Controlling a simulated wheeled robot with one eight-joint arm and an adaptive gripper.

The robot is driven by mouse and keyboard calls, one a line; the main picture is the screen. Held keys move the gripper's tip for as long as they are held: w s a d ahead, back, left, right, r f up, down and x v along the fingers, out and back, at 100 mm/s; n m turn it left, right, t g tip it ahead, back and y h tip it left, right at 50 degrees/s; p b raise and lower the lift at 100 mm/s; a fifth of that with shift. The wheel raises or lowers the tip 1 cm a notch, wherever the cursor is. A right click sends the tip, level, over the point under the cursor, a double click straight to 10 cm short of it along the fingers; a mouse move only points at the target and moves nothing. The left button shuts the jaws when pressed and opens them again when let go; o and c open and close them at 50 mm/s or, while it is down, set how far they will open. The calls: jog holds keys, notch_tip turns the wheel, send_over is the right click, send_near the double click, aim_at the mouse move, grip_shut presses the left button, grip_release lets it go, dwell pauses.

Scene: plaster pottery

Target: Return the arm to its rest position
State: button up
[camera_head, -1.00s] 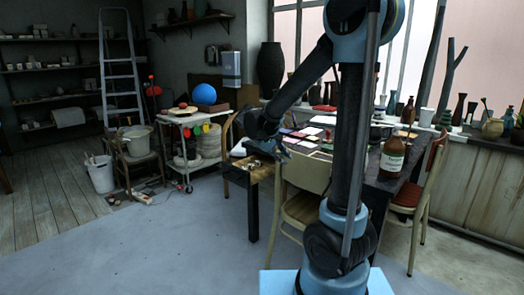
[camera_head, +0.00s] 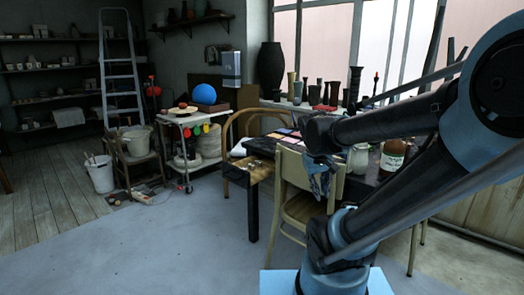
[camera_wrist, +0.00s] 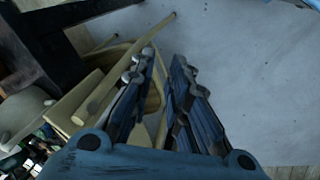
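My gripper (camera_head: 318,182) hangs at the end of my arm, in front of the table and beside the cream chair's backrest in the head view. In the wrist view its two dark blue fingers (camera_wrist: 163,70) stand apart with a narrow gap between them. Nothing shows between the fingers, so it is open and empty. My arm is bent, with its elbow at the right edge of the head view and its forearm reaching left across the table.
The cream chair (camera_head: 303,173) stands close by the gripper; chair parts (camera_wrist: 100,95) also fill the wrist view's left side. A labelled brown bottle (camera_head: 391,157) and a pale jar (camera_head: 359,158) stand on the table behind the arm. The grey floor (camera_head: 150,240) at left is clear.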

jog(key=s+f+m+y, duration=0.2)
jog(key=s+f, duration=0.3)
jog(key=s, duration=0.3)
jog(key=shift+a, duration=0.45)
jog(key=shift+w+f, duration=0.1)
jog(key=shift+w, duration=0.05)
jog(key=shift+w+f, duration=0.15)
jog(key=shift+w, duration=0.2)
